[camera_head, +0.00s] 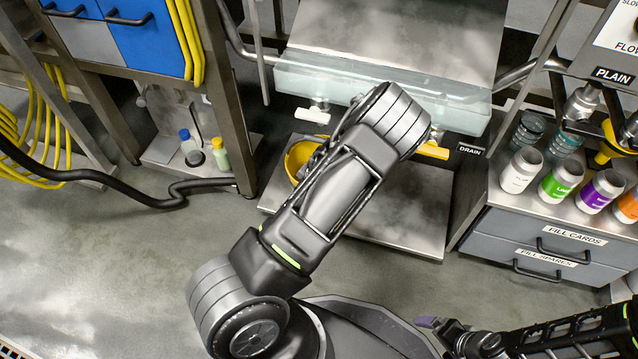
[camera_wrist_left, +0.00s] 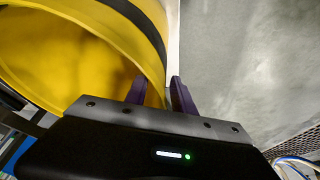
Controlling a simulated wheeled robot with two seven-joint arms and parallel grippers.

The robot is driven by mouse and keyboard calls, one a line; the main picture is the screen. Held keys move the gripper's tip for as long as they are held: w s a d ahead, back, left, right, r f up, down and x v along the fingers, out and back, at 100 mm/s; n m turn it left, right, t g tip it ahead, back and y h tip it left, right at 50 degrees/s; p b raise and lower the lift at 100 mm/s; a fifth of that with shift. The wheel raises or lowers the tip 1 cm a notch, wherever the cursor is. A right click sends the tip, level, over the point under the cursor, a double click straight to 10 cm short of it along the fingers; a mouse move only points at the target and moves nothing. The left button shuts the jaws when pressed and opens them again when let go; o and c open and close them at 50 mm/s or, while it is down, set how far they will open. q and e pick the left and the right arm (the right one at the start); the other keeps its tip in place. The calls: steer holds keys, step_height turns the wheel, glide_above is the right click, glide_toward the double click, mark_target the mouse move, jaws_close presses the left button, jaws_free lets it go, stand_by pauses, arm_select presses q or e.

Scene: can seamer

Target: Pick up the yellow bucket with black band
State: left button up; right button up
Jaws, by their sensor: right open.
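The yellow bucket (camera_head: 296,160) stands on the low metal platform under the sink, mostly hidden behind my left arm in the head view. In the left wrist view the yellow bucket (camera_wrist_left: 75,60) fills the upper left, with its black band around the outside near the rim. My left gripper (camera_wrist_left: 158,82) has its purple fingers apart, one over the bucket's inside and one outside the rim, with the wall between them. Whether they touch it is unclear. My right gripper (camera_head: 440,325) is open and empty at the lower right of the head view, away from the bucket.
The metal platform (camera_head: 425,215) has bare room right of the bucket. The sink edge (camera_head: 460,112) overhangs behind it. A drawer cabinet (camera_head: 530,240) with several cans stands right. A metal post (camera_head: 228,110) and black hose (camera_head: 90,178) are left. Two small bottles (camera_head: 219,155) stand beyond the post.

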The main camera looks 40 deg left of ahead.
arm_select(q)
steer(key=shift+a+f, duration=0.25)
steer(key=shift+f, duration=0.4)
jaws_close()
stand_by(1.4)
